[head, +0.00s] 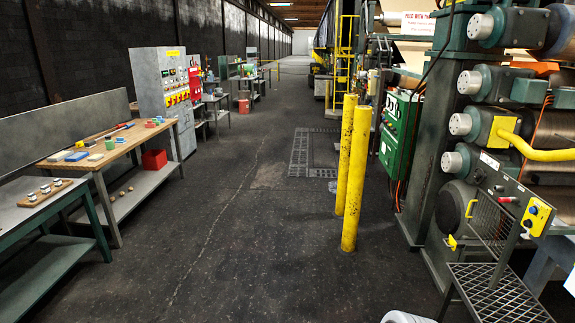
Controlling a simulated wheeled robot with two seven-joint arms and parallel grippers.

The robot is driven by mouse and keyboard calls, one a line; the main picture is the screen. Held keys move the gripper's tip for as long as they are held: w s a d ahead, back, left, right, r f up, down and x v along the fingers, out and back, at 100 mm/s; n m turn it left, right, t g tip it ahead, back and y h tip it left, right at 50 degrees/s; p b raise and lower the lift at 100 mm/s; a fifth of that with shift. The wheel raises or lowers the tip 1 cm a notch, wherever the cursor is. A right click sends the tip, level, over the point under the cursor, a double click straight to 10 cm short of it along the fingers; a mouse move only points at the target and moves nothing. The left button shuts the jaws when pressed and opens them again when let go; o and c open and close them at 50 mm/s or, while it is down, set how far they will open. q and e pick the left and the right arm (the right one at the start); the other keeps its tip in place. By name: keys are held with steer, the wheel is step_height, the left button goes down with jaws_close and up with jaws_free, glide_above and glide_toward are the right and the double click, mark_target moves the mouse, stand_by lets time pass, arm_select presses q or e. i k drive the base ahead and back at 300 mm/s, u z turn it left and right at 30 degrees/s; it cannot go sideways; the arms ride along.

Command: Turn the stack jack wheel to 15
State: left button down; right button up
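The calender stack stands at the right, with a dark green frame (452,85) and several rolls with pale round end caps (461,124). I cannot pick out a wheel that is clearly the stack jack wheel, and no number 15 is readable. A tilted grey control panel (505,187) with a red-handled lever and a yellow button box (537,216) sits in front of the stack's lower part. Neither of my grippers shows in the head view.
Two yellow posts (355,180) stand left of the stack. A metal grating step (498,297) lies at the lower right. A white rounded thing (405,317) is cut off at the bottom edge. Workbenches (107,160) line the left. The aisle floor (230,220) is clear.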

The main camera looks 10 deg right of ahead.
mark_target(476, 175)
steer(key=i, duration=2.1)
steer(key=z, duration=0.5)
steer(key=i, duration=2)
steer(key=z, duration=1.7)
steer(key=i, duration=1.6)
steer(key=z, duration=0.75)
